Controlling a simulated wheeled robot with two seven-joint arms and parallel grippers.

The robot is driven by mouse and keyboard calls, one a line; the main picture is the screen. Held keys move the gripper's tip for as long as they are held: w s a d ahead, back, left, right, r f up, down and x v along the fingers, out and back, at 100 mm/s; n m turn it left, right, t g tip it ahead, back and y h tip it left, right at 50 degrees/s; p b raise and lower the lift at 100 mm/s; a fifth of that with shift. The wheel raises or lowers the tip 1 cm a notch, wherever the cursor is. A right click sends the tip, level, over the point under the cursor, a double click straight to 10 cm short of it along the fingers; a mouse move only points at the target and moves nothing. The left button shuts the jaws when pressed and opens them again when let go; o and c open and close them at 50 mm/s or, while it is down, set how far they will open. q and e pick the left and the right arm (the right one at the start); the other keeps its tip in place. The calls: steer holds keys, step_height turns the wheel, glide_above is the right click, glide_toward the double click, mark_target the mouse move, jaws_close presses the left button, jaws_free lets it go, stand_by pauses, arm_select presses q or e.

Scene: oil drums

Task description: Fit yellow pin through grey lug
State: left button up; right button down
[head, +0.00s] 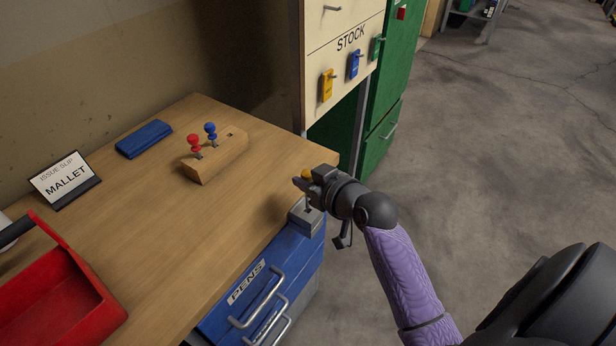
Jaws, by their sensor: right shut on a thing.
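My right gripper (305,180) is at the right edge of the wooden bench, shut on the yellow pin (307,174). The grey lug (304,217) is a small metal block at the bench edge above the blue drawers, directly below the gripper. The shank's lower end is at or just over the lug's top; I cannot tell whether it is in the hole. My left gripper is out of view.
A wooden block (215,160) holds a red pin (194,143) and a blue pin (211,131). A blue case (144,139), a MALLET card (65,180) and a red tray (95,313) are on the bench. Blue PENS drawers (290,270) stand below. The STOCK cabinet (343,50) stands behind.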

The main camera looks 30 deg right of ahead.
mark_target(308, 208)
steer(key=shift+f+b, duration=1.15)
steer(key=shift+f, duration=0.15)
steer(key=shift+f+b, duration=0.95)
steer(key=shift+f, duration=0.85)
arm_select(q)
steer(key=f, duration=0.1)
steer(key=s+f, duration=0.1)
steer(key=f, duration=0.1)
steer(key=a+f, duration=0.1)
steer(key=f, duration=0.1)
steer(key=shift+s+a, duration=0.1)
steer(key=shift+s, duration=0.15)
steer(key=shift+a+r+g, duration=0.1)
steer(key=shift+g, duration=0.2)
